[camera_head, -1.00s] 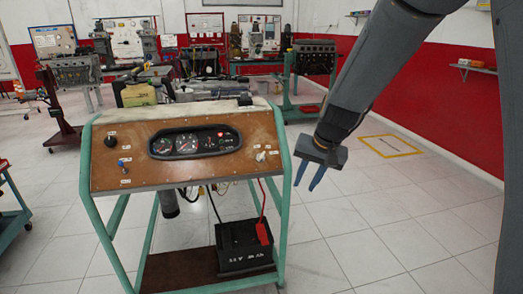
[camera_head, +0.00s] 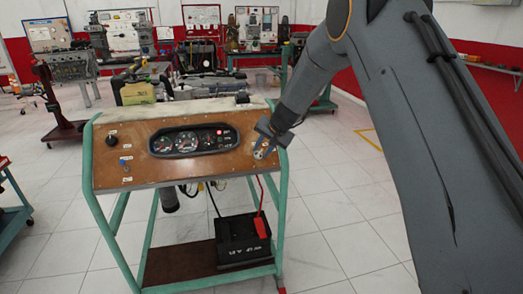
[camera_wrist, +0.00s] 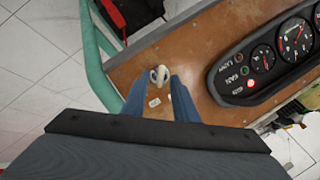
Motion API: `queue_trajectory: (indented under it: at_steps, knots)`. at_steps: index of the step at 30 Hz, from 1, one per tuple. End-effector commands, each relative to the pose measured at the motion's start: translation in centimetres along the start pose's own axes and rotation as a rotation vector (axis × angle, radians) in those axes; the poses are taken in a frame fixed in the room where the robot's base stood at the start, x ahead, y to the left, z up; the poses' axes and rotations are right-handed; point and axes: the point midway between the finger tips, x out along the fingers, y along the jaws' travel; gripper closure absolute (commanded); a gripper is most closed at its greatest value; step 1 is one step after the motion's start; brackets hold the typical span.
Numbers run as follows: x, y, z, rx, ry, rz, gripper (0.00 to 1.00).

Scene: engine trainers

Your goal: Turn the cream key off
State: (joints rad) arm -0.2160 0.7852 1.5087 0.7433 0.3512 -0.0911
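The cream key (camera_wrist: 160,74) stands out from the brown front panel of the engine trainer, near the panel's right end. Two small white labels lie beside it in the wrist view. My gripper (camera_wrist: 159,82) is at the panel, its two blue fingers apart, one on each side of the key. A narrow gap seems to show between key and fingers; contact is not clear. In the head view my gripper (camera_head: 262,150) covers most of the key's area. A red warning light (camera_wrist: 251,84) is lit on the gauge cluster (camera_wrist: 275,55).
The green trainer frame (camera_head: 282,215) runs close beside the panel's right edge. A black battery (camera_head: 242,240) with a red lead stands on the lower shelf. A black knob (camera_head: 111,141) and a blue switch (camera_head: 123,162) are at the panel's left. Floor to the right is clear.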

Motion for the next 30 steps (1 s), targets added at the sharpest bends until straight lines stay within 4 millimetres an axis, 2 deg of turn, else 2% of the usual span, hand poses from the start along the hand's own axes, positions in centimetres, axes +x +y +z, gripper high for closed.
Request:
queue_trajectory:
  at_steps: [6,15,20,30]
  knots:
    - [1.4,0.0,0.0,-0.002,0.000,0.000,0.73]
    - [1.5,0.0,0.1,-0.002,0.000,0.000,0.73]
    - [1.5,0.0,0.1,-0.002,0.000,0.000,1.00]
    - [1.5,-0.1,0.1,-0.025,-0.001,0.008,1.00]
